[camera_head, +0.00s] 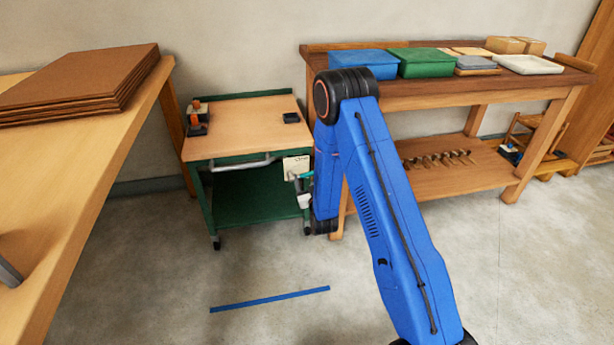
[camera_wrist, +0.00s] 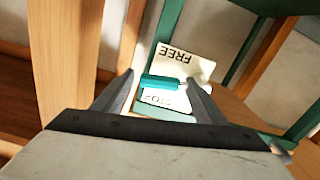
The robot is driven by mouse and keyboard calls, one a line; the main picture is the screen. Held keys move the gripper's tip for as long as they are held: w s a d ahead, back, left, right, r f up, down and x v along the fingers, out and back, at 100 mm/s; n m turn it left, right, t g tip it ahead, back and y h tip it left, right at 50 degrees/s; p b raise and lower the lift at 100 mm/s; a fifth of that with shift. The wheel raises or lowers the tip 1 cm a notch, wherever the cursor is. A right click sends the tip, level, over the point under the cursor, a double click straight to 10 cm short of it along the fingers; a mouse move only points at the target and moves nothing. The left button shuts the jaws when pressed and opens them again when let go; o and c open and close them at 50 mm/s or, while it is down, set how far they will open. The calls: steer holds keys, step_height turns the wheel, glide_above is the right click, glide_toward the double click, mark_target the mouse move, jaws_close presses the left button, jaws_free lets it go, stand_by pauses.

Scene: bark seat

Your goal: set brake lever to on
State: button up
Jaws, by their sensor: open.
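The brake lever has a teal handle (camera_wrist: 160,83), seen in the wrist view in front of a pale label plate (camera_wrist: 184,65) marked FREE and STOP. The lettering appears upside down there, and the handle lies across the plate between the two words. My gripper (camera_wrist: 160,80) is open, with one finger on each side of the handle; I cannot tell whether either touches it. In the head view, the plate (camera_head: 294,166) is at the right front of the green cart (camera_head: 207,200), with the teal handle (camera_head: 307,175) beside it, partly hidden by my gripper and arm.
The cart's wooden top (camera_head: 240,125) carries small items. A wooden workbench (camera_head: 440,95) with blue and green boxes stands close on the right. A table (camera_head: 60,190) with stacked brown sheets is at left. The floor around the blue strip (camera_head: 270,299) is clear.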

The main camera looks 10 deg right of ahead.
steer(key=shift+w, duration=0.85)
steer(key=c, duration=1.5)
